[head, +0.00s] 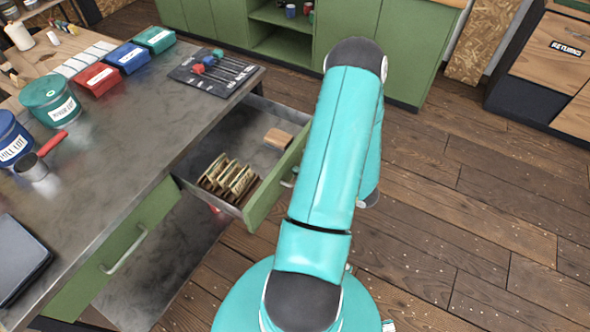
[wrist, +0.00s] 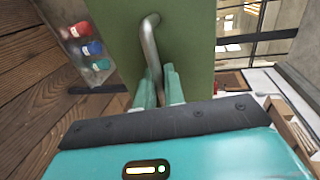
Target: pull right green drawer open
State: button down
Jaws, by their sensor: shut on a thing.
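The right green drawer (head: 262,200) stands well out from the metal-topped workbench in the head view. Its inside shows. Its green front fills the upper middle of the wrist view (wrist: 190,40). Its bent metal handle (wrist: 149,45) runs down between the two teal fingers of my gripper (wrist: 160,88), which is shut on it. In the head view my arm covers the gripper and most of the handle; only a bit of the handle (head: 289,182) shows beside the arm.
In the drawer lie several tan folded pieces (head: 229,180) and a brown block (head: 278,138). A left green drawer (head: 105,262) is closed. The workbench top (head: 130,140) bears tins, boxes and a dark tool mat (head: 215,72). Wooden floor (head: 450,220) is clear on the right.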

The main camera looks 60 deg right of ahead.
jog(key=c, duration=1.6)
grip_release()
jog(key=shift+c, duration=0.2)
jog(key=shift+s, duration=0.1)
jog(key=v, duration=1.3)
jog(key=shift+s, duration=0.35)
jog(key=shift+r, duration=0.1)
